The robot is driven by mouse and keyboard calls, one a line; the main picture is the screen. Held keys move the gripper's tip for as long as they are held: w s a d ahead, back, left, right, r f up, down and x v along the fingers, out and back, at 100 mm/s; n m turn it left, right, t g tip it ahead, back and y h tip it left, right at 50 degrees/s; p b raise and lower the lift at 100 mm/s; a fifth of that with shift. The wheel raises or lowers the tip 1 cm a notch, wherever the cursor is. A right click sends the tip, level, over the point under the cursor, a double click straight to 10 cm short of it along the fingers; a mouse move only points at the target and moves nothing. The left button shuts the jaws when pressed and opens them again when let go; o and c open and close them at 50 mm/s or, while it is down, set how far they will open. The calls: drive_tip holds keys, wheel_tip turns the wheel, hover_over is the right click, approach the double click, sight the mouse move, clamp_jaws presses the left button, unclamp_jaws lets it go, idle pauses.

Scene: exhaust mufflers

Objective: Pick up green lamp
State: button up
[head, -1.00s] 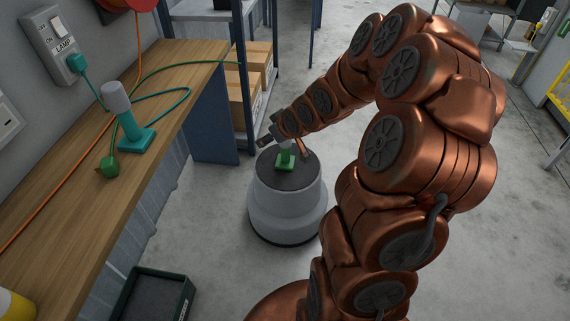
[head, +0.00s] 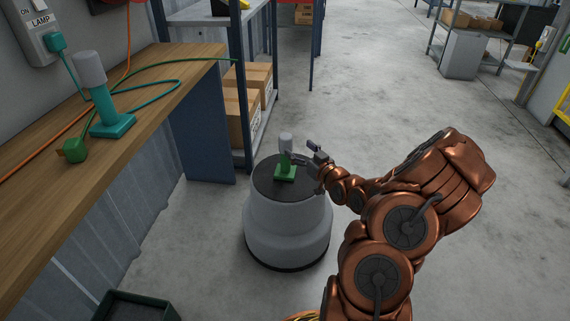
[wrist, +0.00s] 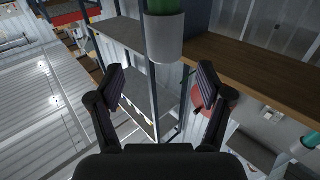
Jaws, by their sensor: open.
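The green lamp (head: 286,158), with a green square base, green stem and pale grey cap, stands upright on the dark top of a round grey pedestal (head: 287,228). My gripper (head: 302,153) is open, just right of the lamp, at about stem and cap height. In the wrist view the lamp appears upside down, its cap (wrist: 166,40) and part of its stem at the top edge. There it lies between the lines of the two open fingers (wrist: 161,82), above the fingertips in the picture. I cannot tell whether a finger touches it.
A rack with cardboard boxes (head: 240,115) stands behind the pedestal. A dark crate (head: 135,306) is at bottom left.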

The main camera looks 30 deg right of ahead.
sight(290, 145)
drive_tip(key=shift+w+a+b, duration=0.1)
drive_tip(key=shift+w+b, duration=0.25)
drive_tip(key=shift+w, duration=0.9)
drive_tip(key=shift+w+a+f+b, duration=0.2)
drive_tip(key=shift+w+b, duration=0.25)
drive_tip(key=shift+w, duration=0.25)
drive_tip(key=shift+w+a+f+b, duration=0.1)
drive_tip(key=shift+w+f+b, duration=0.1)
drive_tip(key=shift+w+b, duration=0.35)
drive_tip(key=shift+w+r, duration=0.15)
drive_tip(key=shift+w, duration=1.1)
drive_tip(key=shift+c, duration=0.3)
clamp_jaws()
